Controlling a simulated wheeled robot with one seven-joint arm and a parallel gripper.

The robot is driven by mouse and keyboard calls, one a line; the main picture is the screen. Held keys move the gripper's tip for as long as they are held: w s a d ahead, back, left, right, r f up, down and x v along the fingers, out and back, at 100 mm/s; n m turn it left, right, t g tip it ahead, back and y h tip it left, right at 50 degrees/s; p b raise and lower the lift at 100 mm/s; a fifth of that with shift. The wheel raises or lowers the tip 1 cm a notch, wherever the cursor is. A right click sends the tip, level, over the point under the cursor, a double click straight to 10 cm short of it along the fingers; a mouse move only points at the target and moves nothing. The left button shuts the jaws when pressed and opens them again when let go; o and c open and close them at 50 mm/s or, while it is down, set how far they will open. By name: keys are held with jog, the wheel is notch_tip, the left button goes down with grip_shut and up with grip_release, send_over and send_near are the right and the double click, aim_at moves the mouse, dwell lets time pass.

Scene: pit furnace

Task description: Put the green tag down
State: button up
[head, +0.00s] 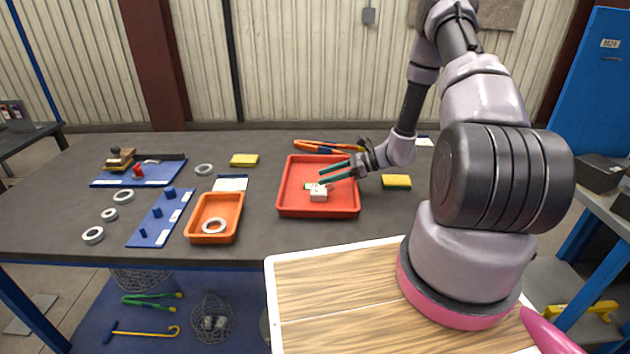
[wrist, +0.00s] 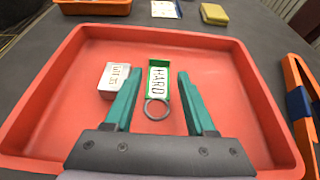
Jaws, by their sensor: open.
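The green tag (wrist: 158,80) has a white label reading "HARD" and a grey ring at its near end. It lies in the red tray (wrist: 75,60), between the fingers of my gripper (wrist: 157,85) in the wrist view. My gripper is open, with visible gaps between both teal fingers and the tag. In the head view my gripper (head: 337,175) reaches into the red tray (head: 325,211) from the right. The green tag (head: 309,186) shows there only in part, behind a white block. That white lettered block (wrist: 115,80) lies left of the tag, close to the left finger.
An orange tray (head: 230,234) holding a pale ring stands left of the red tray. A yellow-and-green sponge (head: 397,181) lies to its right, and an orange tool (head: 325,147) behind it. Blue boards (head: 164,217) and several rings lie farther left. The right part of the red tray is clear.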

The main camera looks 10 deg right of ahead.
jog(key=v, duration=0.6)
jog(key=shift+s+d+r, duration=0.1)
jog(key=shift+d+r, duration=0.1)
jog(key=shift+d, duration=0.1)
jog(key=s+a+r+n+g+h, duration=0.1)
jog(key=s+r+n+h, duration=0.15)
jog(key=r, duration=0.55)
jog(key=s+a+r+n+g+h, duration=0.15)
jog(key=r+n, duration=0.25)
jog(key=r, duration=0.4)
jog(key=s+a+r+n+h, duration=0.1)
jog(key=s+r+n, duration=0.2)
jog(key=r, duration=0.4)
jog(key=s+d+r+n+t+h, duration=0.1)
jog(key=s+r+n+t+h, duration=0.5)
jog(key=s+r, duration=1.1)
jog(key=shift+d+r+n, duration=0.15)
jog(key=shift+r+n, duration=0.35)
jog(key=shift+n, duration=0.05)
jog(key=shift+s+t, duration=0.1)
jog(key=shift+t, duration=0.15)
